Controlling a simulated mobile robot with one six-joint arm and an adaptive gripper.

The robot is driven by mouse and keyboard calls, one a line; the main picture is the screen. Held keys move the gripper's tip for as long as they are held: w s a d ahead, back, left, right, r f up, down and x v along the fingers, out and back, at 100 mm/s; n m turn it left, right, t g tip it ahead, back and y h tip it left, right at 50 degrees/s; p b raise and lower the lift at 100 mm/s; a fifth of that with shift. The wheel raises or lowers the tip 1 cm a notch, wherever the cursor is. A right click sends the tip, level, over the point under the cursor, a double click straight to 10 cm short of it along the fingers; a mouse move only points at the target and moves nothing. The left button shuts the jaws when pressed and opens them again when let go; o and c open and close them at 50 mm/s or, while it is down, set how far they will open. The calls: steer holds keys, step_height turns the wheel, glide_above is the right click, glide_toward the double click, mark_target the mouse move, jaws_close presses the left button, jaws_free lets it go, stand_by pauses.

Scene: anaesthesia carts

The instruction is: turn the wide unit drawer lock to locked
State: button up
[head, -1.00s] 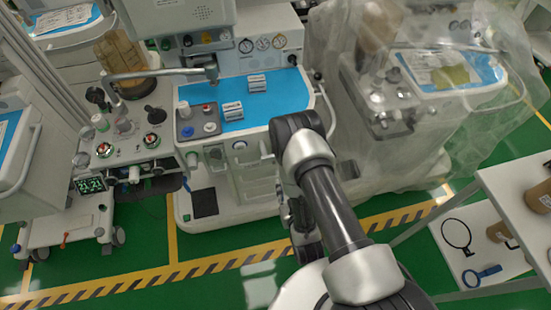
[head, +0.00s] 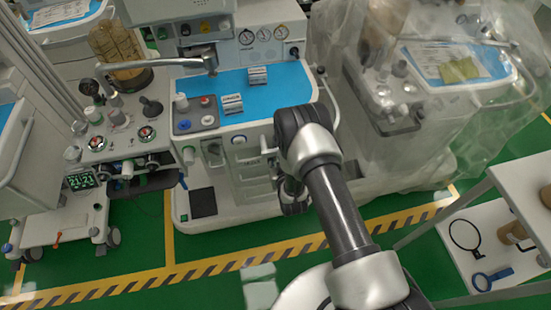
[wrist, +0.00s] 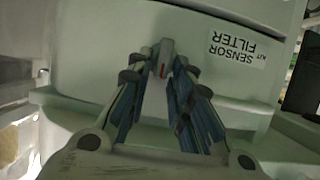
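The wide unit (head: 235,185) stands in the middle of the head view, with a blue top and a pale drawer front below. In the wrist view a pale drawer front (wrist: 100,45) fills the upper part, with a label reading "SENSOR FILTER KIT" upside down. A small grey lock knob (wrist: 166,52) with a reddish mark stands out from it. My gripper (wrist: 163,78) has its two fingers apart, on either side of the knob's near end. I cannot tell whether they touch it. In the head view my arm hides the gripper and the lock.
A plastic-draped machine (head: 400,130) stands close on the right. A cart with a gauge panel (head: 115,140) is on the left. Green floor (head: 140,215) lies in front of the unit.

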steer(key=shift+w, duration=0.1)
jaws_close()
steer(key=shift+d, duration=0.1)
stand_by(0.5)
steer(key=shift+w+d+f+m+t+y, duration=0.15)
steer(key=shift+d+f+m+y, duration=0.25)
steer(key=shift+m+y, duration=1.4)
steer(key=shift+d+f+m+t+y, duration=0.4)
steer(key=shift+m+y, duration=0.4)
steer(key=shift+m, duration=1.85)
steer(key=shift+w+d+f+m+t+y, duration=0.1)
steer(key=shift+d+f+m+y, duration=0.25)
steer(key=shift+m+y, duration=1.45)
steer(key=shift+a+f+m+h, duration=0.1)
steer(key=shift+f+m+h, duration=0.05)
steer(key=shift+m+h, duration=0.4)
